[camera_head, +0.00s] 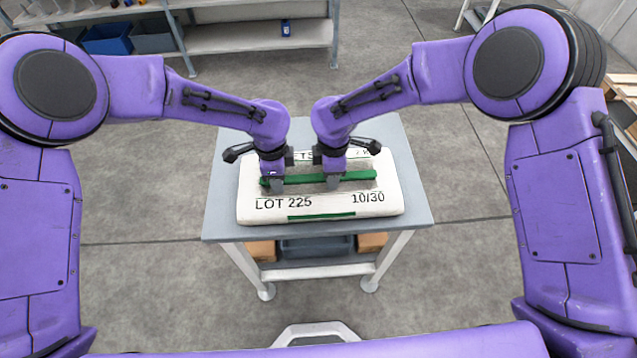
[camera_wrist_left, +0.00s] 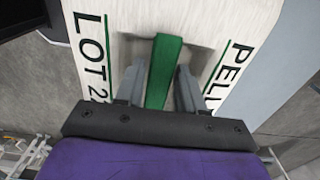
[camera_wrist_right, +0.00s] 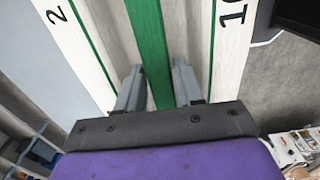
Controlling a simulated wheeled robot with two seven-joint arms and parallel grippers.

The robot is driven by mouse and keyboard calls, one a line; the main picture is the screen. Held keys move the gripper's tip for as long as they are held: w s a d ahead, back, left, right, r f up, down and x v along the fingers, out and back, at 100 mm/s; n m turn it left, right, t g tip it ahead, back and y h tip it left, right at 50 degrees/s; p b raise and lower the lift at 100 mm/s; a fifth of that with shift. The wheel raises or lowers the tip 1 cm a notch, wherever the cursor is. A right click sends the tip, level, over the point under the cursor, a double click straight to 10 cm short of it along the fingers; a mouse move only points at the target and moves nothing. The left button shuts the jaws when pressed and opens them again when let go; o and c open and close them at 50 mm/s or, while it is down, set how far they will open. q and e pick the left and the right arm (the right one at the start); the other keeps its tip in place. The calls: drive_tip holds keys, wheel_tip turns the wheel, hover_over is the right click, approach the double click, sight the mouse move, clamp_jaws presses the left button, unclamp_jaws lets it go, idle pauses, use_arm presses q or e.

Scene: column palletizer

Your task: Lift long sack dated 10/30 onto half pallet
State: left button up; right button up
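The long white sack (camera_head: 330,207) lies flat on a small grey table, printed "LOT 225" and "10/30" on its near side. A raised green strip (camera_head: 355,176) runs along its top. My left gripper (camera_head: 276,184) is down at the strip's left part, its fingers apart with the strip (camera_wrist_left: 165,60) between them. A pale wooden pallet-like stack (camera_head: 622,88) is partly cut off at the right edge.
The grey table (camera_head: 222,190) has boxes on its lower shelf. A shelf rack (camera_head: 255,38) with blue bins (camera_head: 107,38) stands at the back left. The concrete floor (camera_head: 440,180) around the table is mostly clear.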

use_arm(q)
drive_tip(key=shift+f, duration=0.6)
use_arm(e)
drive_tip(key=shift+f, duration=0.65)
use_arm(q)
clamp_jaws()
use_arm(e)
clamp_jaws()
